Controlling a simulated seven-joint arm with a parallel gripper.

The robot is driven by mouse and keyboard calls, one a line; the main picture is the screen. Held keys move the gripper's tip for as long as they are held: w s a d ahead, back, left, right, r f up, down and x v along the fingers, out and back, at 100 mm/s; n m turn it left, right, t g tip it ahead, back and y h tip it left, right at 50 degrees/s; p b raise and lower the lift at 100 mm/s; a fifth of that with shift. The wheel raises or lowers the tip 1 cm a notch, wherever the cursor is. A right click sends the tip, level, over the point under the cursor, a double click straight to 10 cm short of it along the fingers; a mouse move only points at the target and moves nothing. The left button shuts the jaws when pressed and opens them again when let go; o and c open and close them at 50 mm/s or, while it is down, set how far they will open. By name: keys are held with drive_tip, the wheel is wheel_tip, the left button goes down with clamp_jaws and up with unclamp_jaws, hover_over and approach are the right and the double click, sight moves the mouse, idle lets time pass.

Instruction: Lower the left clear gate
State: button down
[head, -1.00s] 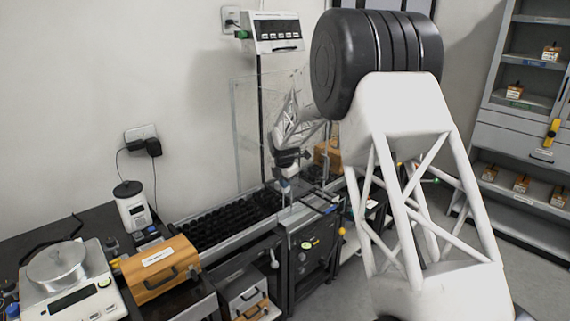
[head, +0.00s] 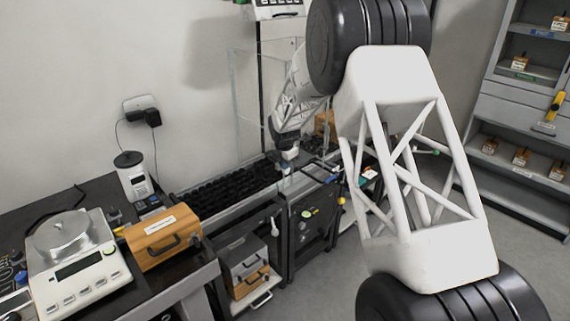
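A tall clear panel (head: 246,105) stands upright at the back of the roller conveyor (head: 228,194), left of my forearm. I take it for the left clear gate; its lower edge is hard to make out. More clear panel shows faintly around my gripper, and its edges are not distinct. My gripper (head: 287,163) points down just above the right end of the black rollers, to the right of the tall panel. It is small and partly dark here, so its fingers and any contact with a gate cannot be made out.
A wooden case (head: 163,236) and a balance (head: 75,262) stand on the left table, with a white-bodied canister (head: 135,178) behind. A dark cabinet (head: 314,218) stands below the conveyor's right end. Shelves (head: 535,110) stand at the right. Grey floor lies between.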

drive_tip(key=v, duration=1.4)
drive_tip(key=shift+w+a, duration=0.1)
